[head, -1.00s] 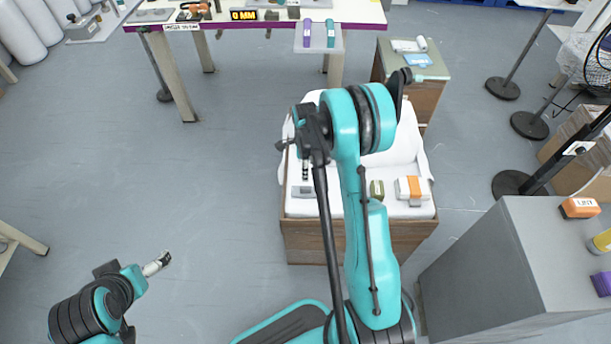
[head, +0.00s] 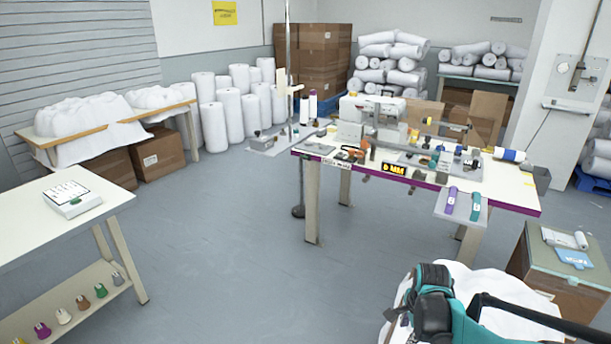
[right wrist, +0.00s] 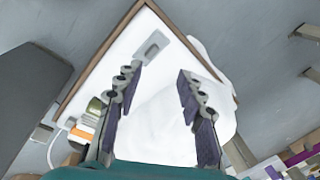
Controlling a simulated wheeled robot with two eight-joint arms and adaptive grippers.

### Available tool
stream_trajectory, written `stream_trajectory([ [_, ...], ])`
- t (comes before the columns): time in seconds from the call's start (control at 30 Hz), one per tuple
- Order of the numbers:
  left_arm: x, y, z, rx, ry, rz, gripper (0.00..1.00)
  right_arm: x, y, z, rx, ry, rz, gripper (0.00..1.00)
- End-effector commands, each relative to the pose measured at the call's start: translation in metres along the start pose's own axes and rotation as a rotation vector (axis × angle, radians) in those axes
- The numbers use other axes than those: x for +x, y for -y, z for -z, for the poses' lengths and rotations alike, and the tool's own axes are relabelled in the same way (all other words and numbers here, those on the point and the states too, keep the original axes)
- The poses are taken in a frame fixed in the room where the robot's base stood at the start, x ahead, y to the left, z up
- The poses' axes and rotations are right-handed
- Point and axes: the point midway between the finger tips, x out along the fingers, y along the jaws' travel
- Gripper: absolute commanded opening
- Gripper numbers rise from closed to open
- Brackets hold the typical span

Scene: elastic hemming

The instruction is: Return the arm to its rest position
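My teal right arm (head: 436,308) shows at the bottom right of the head view, in front of the white-lined crate (head: 399,325). Beyond the fingers is white cloth (right wrist: 160,110) inside the wooden-edged crate. A small grey piece (right wrist: 152,46) lies near the crate's corner. My left arm and gripper are in neither current view.
A sewing table (head: 520,197) with a purple edge stands at centre right, crowded with tools. A small cabinet (head: 541,272) is at the right. A pale table (head: 22,226) with a lower shelf is at the left. The middle floor (head: 240,260) is clear.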

Motion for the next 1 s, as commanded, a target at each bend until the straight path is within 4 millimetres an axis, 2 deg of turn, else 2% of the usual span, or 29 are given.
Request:
stream_trajectory([
  [0.03, 0.000, 0.000, 0.000, 0.000, 0.000, 0.000, 0.98, -0.020, -0.008, -0.011, -0.100, -0.005, 0.029, 0.39],
  [0.2, 0.000, 0.000, 0.000, 0.000, 0.000, 0.000, 0.98, -0.071, -0.035, -0.038, -0.457, -0.042, 0.131, 0.39],
  [0.4, 0.000, 0.000, 0.000, 0.000, 0.000, 0.000, 0.98, -0.112, -0.076, -0.068, -0.872, -0.122, 0.242, 0.39],
  [0.53, 0.000, 0.000, 0.000, 0.000, 0.000, 0.000, 0.98, -0.126, -0.104, -0.084, -1.129, -0.192, 0.304, 0.39],
  [0.7, 0.000, 0.000, 0.000, 0.000, 0.000, 0.000, 0.98, -0.132, -0.131, -0.098, -1.383, -0.281, 0.360, 0.39],
  [0.83, 0.000, 0.000, 0.000, 0.000, 0.000, 0.000, 0.98, -0.133, -0.141, -0.102, -1.485, -0.322, 0.379, 0.39],
  [1.0, 0.000, 0.000, 0.000, 0.000, 0.000, 0.000, 0.98, -0.133, -0.144, -0.104, -1.521, -0.338, 0.385, 0.39],
])
